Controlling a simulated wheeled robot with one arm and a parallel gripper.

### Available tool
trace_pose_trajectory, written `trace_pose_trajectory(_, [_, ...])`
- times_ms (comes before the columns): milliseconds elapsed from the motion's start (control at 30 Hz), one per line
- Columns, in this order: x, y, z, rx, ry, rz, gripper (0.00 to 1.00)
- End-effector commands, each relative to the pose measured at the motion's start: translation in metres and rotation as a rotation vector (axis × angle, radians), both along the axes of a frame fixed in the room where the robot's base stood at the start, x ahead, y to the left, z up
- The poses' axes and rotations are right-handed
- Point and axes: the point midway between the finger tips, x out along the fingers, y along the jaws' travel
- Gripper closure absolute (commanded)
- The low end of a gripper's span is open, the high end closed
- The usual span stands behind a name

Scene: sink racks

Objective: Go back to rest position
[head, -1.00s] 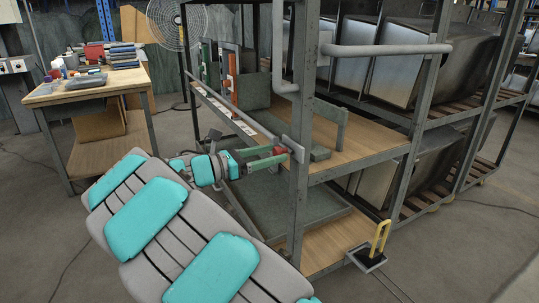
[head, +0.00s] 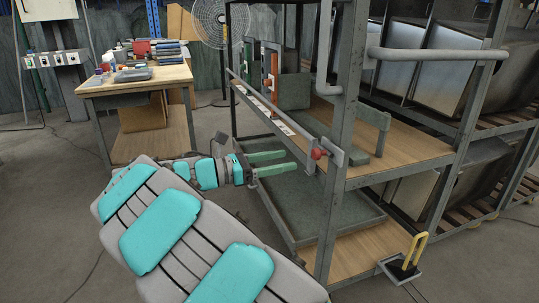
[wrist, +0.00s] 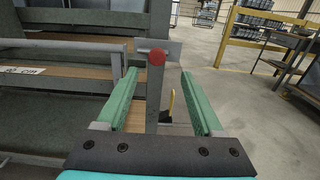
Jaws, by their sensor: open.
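My gripper (head: 281,164) is at the near left side of the metal rack in the head view, with its two green fingers apart and nothing between them. In the wrist view my gripper (wrist: 164,100) is open, with a clear gap between the fingers. A red knob (head: 319,154) sits on a bracket at the rack's front post, a little beyond the fingertips and apart from them. The red knob (wrist: 157,57) shows ahead, between the lines of the fingers, in the wrist view.
The rack (head: 337,190) with wooden shelves stands close on the right. A yellow-handled pedal (head: 415,255) is at its foot. A wooden workbench (head: 152,76) with tools stands at the back left, near a fan (head: 221,24). Open floor (head: 50,200) lies to the left.

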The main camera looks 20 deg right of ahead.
Motion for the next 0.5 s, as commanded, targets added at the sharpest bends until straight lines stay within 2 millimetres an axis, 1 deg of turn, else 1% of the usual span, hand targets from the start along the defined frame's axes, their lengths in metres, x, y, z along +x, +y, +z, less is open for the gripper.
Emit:
trace_pose_trajectory(100, [-0.001,-0.001,0.000,0.002,-0.002,-0.002,0.31])
trace_pose_trajectory(167, [-0.005,-0.005,0.000,0.013,-0.013,-0.011,0.31])
trace_pose_trajectory(267, [-0.023,-0.021,-0.002,0.064,-0.055,-0.052,0.31])
trace_pose_trajectory(367, [-0.057,-0.046,-0.010,0.159,-0.134,-0.125,0.31])
trace_pose_trajectory(400, [-0.072,-0.056,-0.015,0.205,-0.173,-0.160,0.31])
trace_pose_trajectory(467, [-0.099,-0.068,-0.023,0.275,-0.238,-0.219,0.31])
trace_pose_trajectory(500, [-0.116,-0.074,-0.031,0.320,-0.280,-0.261,0.31])
